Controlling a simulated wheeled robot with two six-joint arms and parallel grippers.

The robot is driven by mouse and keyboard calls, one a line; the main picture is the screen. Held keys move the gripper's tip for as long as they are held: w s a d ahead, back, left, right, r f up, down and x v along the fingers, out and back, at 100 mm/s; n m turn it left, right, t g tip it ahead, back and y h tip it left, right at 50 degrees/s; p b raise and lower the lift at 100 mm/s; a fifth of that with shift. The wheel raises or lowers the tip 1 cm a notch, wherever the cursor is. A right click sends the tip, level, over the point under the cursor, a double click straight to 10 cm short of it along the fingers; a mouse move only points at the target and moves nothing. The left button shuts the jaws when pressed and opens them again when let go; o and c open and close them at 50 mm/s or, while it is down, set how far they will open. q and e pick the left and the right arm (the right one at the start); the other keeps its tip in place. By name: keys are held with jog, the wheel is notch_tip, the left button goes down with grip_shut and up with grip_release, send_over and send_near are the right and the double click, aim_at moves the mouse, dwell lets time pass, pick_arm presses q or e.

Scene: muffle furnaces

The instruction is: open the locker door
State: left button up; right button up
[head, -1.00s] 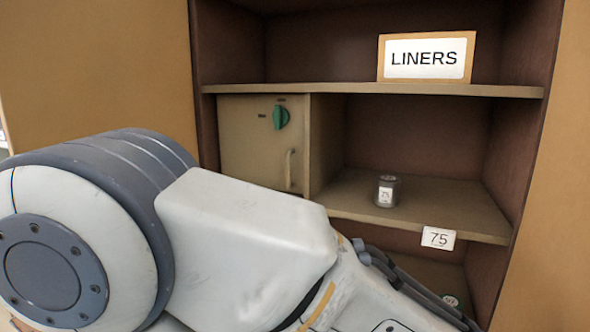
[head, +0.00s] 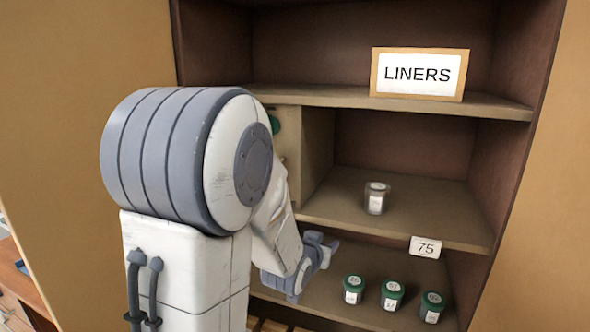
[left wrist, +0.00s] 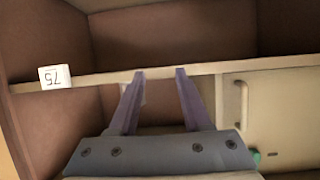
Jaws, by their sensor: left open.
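The locker door (head: 290,150) is a tan panel on the middle shelf, mostly hidden behind my left arm in the head view. Part of its green knob (head: 274,124) shows. In the left wrist view, which looks inverted, the door (left wrist: 285,110) is at the right, closed, with its bar handle (left wrist: 242,105) visible and the knob (left wrist: 255,157) partly hidden. My left gripper (head: 327,246) is in front of the cabinet, near the lower shelf. Its two fingers (left wrist: 160,75) are apart and empty, beside the handle and not touching it. My right gripper is not in view.
A grey-lidded jar (head: 376,198) stands on the middle shelf, above a "75" label (head: 425,246). Three green-lidded jars (head: 391,295) stand on the lower shelf near the gripper. A LINERS sign (head: 419,73) stands on the upper shelf. The middle shelf is otherwise largely clear.

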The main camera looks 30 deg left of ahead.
pick_arm(q)
jog(key=s+a+r+n+t+y+p, duration=0.1)
jog(key=a+r+n+t+y, duration=0.2)
jog(key=a, duration=0.4)
jog(key=s+a+r+y+p, duration=0.2)
jog(key=a+r, duration=0.4)
jog(key=a, duration=0.1)
jog(key=shift+d+p+x, duration=0.2)
jog(key=shift+p+x, duration=1.95)
jog(key=shift+x, duration=3.1)
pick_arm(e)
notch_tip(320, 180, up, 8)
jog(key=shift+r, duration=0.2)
pick_arm(q)
jog(key=shift+w, duration=0.1)
jog(key=shift+r, duration=0.1)
grip_shut()
